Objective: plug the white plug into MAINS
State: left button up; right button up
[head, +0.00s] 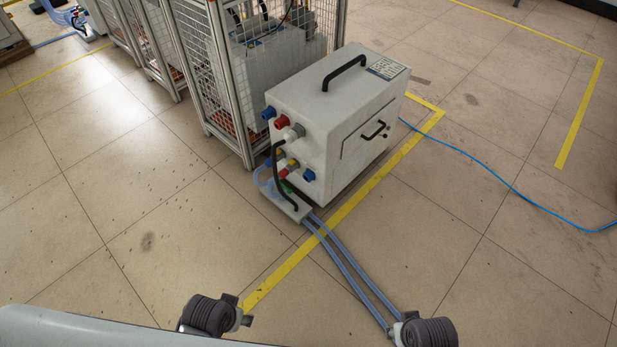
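The induction heater (330,125) is a light grey box on the floor, with coloured connectors on its left face. A whitish plug-like piece (292,134) sits at the upper row of that face, and a black cable (277,165) loops down from it. I cannot read the labels, so I cannot tell which socket is MAINS. My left gripper (240,311) is at the bottom, left of centre, well apart from the heater. My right gripper (394,328) is at the bottom right of centre, by the hoses. Their fingers are too small and hidden to judge.
Wire-mesh cages (225,80) stand behind and left of the heater. Bluish hoses (345,265) run from a small pale block (291,207) toward the bottom. A blue cable (500,180) lies at the right. Yellow floor lines (385,172) pass the heater. The front-left floor is clear.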

aim_at(291, 136)
jog(key=k+l, duration=0.1)
jog(key=k, duration=0.25)
jog(key=i+j, duration=0.1)
jog(key=i, duration=1.4)
